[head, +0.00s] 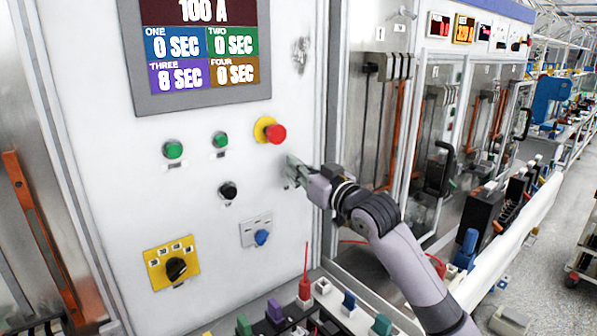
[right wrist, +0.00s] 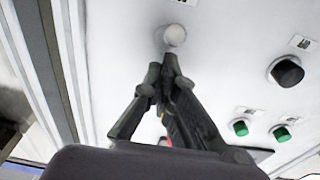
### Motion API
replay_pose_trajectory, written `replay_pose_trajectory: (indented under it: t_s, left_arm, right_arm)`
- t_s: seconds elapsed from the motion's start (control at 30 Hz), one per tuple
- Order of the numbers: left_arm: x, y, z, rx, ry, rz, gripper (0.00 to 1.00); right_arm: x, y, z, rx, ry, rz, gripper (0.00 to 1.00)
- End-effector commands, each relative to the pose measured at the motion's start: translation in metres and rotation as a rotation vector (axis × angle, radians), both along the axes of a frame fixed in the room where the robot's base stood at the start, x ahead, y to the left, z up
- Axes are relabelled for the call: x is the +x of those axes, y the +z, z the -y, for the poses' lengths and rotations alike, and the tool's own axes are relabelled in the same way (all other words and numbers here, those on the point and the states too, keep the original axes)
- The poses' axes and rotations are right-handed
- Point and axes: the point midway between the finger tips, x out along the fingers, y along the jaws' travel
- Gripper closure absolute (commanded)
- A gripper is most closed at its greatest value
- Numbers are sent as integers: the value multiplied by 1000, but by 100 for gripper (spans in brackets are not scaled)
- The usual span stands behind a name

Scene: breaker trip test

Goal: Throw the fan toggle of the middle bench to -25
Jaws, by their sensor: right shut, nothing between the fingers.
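My right gripper (head: 292,174) is at the right side of the white control panel (head: 205,255), below the red button. Its fingers are shut and empty. In the right wrist view the closed fingertips (right wrist: 170,70) are just below a small round pale knob (right wrist: 174,35), which looks like the toggle's end. I cannot tell whether they touch it. In the head view the gripper hides this control, and its tilt cannot be read. My left gripper is not in view.
The panel also carries a red button (head: 275,133), green buttons (head: 173,149), a black knob (head: 228,190), a blue knob (head: 262,237) and a yellow selector plate (head: 172,263). A display (head: 200,55) is above. Coloured breakers (head: 305,290) stand below. More benches extend right.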

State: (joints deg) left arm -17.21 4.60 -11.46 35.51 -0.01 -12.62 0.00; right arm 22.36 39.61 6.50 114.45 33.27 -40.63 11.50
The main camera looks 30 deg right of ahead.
Motion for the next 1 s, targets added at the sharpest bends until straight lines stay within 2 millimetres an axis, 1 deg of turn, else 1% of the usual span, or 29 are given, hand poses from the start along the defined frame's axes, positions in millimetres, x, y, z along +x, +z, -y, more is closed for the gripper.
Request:
replay_pose_trajectory:
  t_s: [0.3, 0.47, 1.0]
  left_arm:
    - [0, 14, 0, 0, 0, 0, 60]
    - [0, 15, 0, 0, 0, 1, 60]
    - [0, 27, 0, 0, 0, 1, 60]
  right_arm:
    - [4, 11, 0, 0, 0, -1, 100]
    - [3, 12, 0, 0, 0, 0, 100]
    - [-44, 34, 3, 0, 0, 0, 100]
